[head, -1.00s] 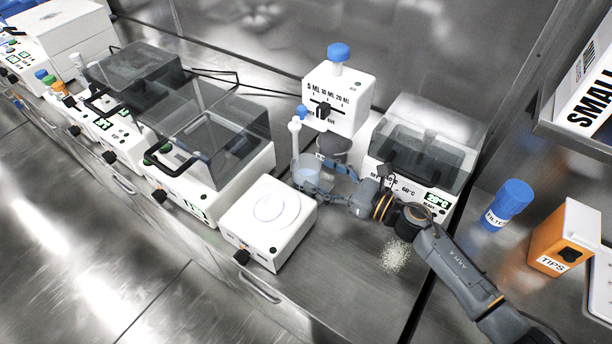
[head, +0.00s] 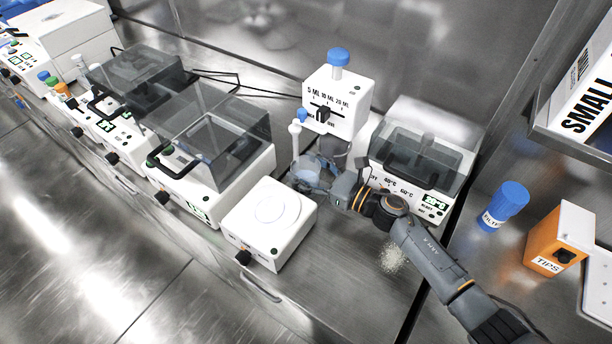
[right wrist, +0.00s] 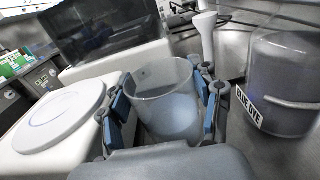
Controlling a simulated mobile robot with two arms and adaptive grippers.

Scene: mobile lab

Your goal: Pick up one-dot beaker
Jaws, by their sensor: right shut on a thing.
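A clear beaker with pale contents (right wrist: 168,104) stands between the blue-padded fingers of my right gripper (right wrist: 163,108) in the right wrist view. The gripper is shut on it, with one finger on each side. In the head view, my right gripper (head: 312,178) is beside the white plate device, in front of the dispenser, and covers most of the beaker. No dot mark shows on the visible side of the beaker. I cannot tell whether its base touches the bench. My left gripper is not in view.
The white plate device (head: 270,212) stands close at the left. The dispenser (head: 338,98) is behind, and the heated box (head: 418,165) is at the right. A blue dye container (right wrist: 285,85) stands near the beaker. White grains (head: 393,258) lie on the bench.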

